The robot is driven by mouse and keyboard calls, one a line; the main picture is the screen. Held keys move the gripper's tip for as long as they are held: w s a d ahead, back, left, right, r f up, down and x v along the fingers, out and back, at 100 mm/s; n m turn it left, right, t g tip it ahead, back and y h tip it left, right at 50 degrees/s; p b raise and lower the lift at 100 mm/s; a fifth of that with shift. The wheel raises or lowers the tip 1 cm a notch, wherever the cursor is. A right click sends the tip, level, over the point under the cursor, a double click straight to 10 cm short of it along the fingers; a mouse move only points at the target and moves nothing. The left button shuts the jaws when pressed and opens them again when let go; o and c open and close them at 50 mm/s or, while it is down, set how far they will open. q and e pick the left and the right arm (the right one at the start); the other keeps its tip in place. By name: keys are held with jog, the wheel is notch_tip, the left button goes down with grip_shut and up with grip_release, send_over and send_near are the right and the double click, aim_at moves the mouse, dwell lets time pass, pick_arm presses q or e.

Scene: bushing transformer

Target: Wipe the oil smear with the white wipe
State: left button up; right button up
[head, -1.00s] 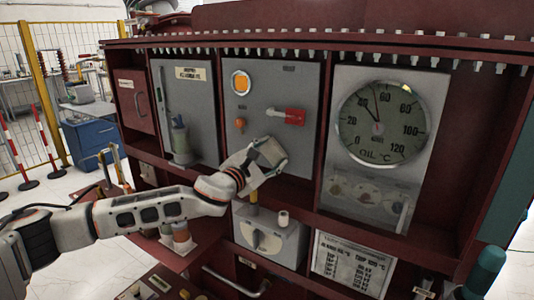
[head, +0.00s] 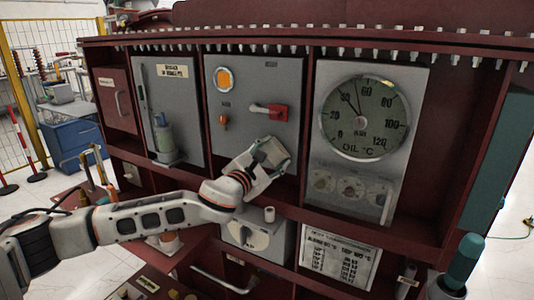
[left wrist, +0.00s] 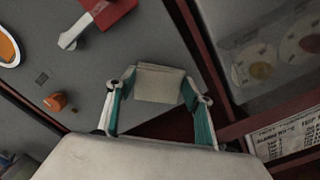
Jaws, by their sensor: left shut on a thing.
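My left gripper (head: 272,156) is in front of the lower right part of the middle grey panel, below the red switch handle. In the left wrist view its teal-lined fingers (left wrist: 158,92) are shut on a pale, block-shaped thing, which looks like the white wipe (left wrist: 159,83). The wipe cannot be made out clearly in the head view. Whether it touches a surface, I cannot tell. I cannot pick out the oil smear in either view. My right gripper is not in view.
The red switch handle (head: 276,111) juts from the middle panel, with an orange lamp (head: 224,79) to its left. The round oil gauge (head: 364,118) is on the right panel. A grey box with a knob (head: 245,235) stands below my gripper. A teal-topped cylinder (head: 465,262) stands front right.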

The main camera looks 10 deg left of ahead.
aim_at(251, 143)
pick_arm(q)
jog(key=shift+s+d, duration=0.35)
jog(key=shift+d, duration=0.5)
jog(key=shift+w+a, duration=0.75)
jog(key=shift+a, duration=1.05)
jog(key=shift+w+a, duration=0.75)
jog(key=shift+a, duration=1.05)
jog(key=shift+w+a, duration=0.75)
jog(key=shift+a, duration=1.05)
jog(key=shift+s, duration=0.1)
jog(key=shift+s, duration=0.2)
jog(key=shift+v, duration=2.75)
jog(key=shift+v, duration=1.5)
